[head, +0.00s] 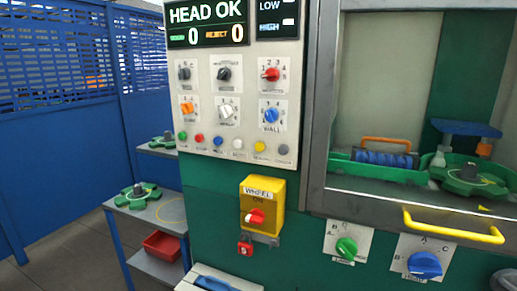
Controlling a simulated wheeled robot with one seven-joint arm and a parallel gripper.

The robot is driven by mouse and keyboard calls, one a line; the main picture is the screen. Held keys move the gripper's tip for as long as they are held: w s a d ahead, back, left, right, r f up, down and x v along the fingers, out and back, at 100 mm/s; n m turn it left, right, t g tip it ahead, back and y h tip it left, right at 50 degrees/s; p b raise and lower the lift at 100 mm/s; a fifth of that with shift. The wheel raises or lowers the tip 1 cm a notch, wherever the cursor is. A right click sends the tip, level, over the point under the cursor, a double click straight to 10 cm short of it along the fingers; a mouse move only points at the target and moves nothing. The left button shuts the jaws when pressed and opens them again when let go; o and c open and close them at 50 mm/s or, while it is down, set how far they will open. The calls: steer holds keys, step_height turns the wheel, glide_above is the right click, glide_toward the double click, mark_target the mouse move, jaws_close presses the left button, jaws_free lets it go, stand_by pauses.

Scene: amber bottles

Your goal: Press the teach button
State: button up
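A pale control panel (240,100) is on the front of a green machine. My gripper is not in view.
Above the buttons are several knobs, including a blue knob (271,115), and a "HEAD OK" display (207,23). Below is a yellow switch box (262,206) with a red padlock (245,249). A yellow handle (453,228) juts out at right. A shelf cart (175,214) stands left.

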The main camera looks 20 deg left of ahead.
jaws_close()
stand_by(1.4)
